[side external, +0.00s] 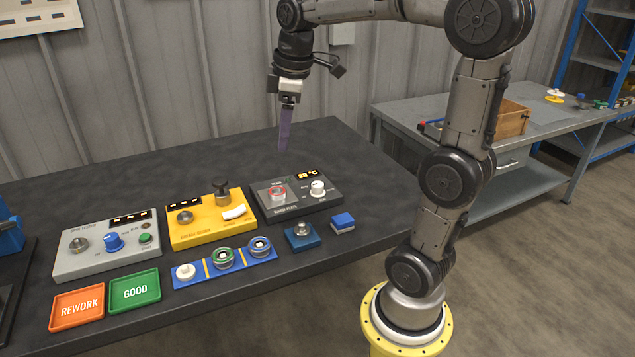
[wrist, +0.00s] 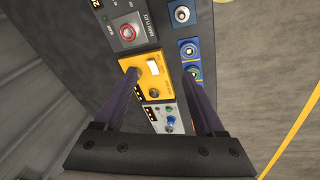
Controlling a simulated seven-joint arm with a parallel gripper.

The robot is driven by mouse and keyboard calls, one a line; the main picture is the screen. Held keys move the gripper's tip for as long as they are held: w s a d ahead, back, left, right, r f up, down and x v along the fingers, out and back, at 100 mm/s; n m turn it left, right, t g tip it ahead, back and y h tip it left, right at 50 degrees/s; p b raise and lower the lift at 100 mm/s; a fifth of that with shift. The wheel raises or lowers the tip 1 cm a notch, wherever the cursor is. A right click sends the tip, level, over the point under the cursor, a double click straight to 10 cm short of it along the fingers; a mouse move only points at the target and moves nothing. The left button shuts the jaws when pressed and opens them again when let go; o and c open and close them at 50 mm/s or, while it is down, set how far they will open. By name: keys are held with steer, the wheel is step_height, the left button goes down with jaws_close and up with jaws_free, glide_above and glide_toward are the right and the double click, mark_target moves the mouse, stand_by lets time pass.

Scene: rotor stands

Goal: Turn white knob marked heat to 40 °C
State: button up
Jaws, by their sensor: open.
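The white knob (side external: 317,187) sits on the right part of a dark grey warm-plate box (side external: 290,208), below a small lit display (side external: 306,175) showing a °C reading that looks like 20 or 30. A round plate with a red ring (side external: 277,191) is left of the knob. My gripper (side external: 284,150) hangs in the air above and behind the box, apart from it, fingers pointing down. In the wrist view my gripper (wrist: 161,72) is open and empty, its two purple fingers spread. The warm-plate box (wrist: 128,50) is partly cut off there; the white knob is not visible.
A yellow box (side external: 205,222) with a black-handled part stands left of the warm plate, and a grey box (side external: 107,246) further left. The table behind the boxes is clear.

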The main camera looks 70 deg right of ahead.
steer(key=w+d+f+m+g, duration=0.15)
steer(key=d+f, duration=0.35)
steer(key=d, duration=0.7)
steer(key=m+g+y, duration=0.1)
steer(key=m, duration=0.1)
glide_above(317, 184)
step_height(317, 184, down, 4)
step_height(317, 184, down, 14)
steer(key=shift+r, duration=0.2)
steer(key=shift+d, duration=0.1)
jaws_close()
